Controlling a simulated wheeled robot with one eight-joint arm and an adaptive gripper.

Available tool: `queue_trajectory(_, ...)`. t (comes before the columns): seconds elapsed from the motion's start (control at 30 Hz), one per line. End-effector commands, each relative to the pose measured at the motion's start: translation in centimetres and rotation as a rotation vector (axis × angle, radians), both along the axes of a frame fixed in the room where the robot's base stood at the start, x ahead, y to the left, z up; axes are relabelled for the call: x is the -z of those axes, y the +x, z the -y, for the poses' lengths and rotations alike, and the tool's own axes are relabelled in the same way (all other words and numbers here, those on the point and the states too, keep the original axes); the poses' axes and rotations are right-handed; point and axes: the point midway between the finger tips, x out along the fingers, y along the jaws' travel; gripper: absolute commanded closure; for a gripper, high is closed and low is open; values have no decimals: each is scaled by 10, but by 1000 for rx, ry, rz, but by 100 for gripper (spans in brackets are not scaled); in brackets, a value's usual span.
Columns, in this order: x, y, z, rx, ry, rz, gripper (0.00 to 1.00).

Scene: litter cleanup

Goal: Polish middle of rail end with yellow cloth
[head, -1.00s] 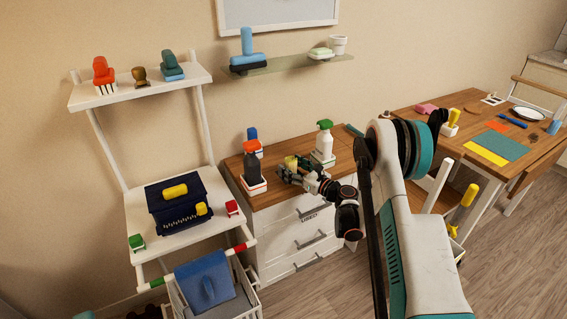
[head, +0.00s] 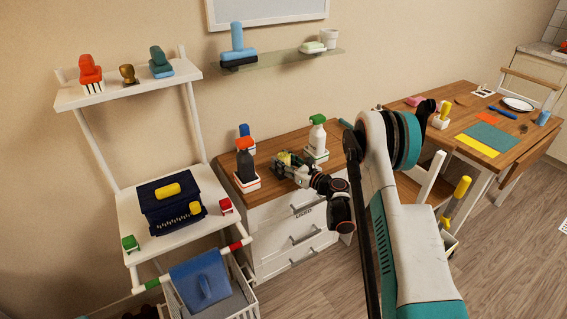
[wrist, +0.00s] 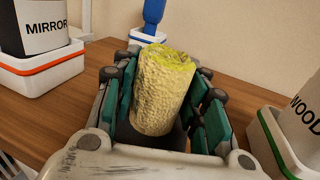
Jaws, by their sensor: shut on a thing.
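The yellow cloth is a rolled, rough-textured bundle (wrist: 162,90) standing upright between my fingers in the wrist view. My gripper (wrist: 163,105) is shut on it, with teal pads on both sides. In the head view my gripper (head: 285,165) is over the wooden top of the drawer cabinet, between the spray bottles, with a bit of the yellow cloth (head: 284,157) showing. The rail (head: 220,254) runs along the front of the white shelf unit at lower left, with a red band (head: 236,246) near its right end. My gripper is well apart from the rail.
The dark spray bottle (head: 245,160) and white spray bottle (head: 317,135) stand in trays on the cabinet (head: 270,200), close to my gripper. Open floor (head: 510,240) lies at right.

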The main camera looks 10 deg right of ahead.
Motion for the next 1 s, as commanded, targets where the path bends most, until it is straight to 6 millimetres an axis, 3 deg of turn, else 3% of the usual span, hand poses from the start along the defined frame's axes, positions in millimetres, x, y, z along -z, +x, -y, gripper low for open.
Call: queue_trajectory(1.0,-50,0,0,0,0,0,84)
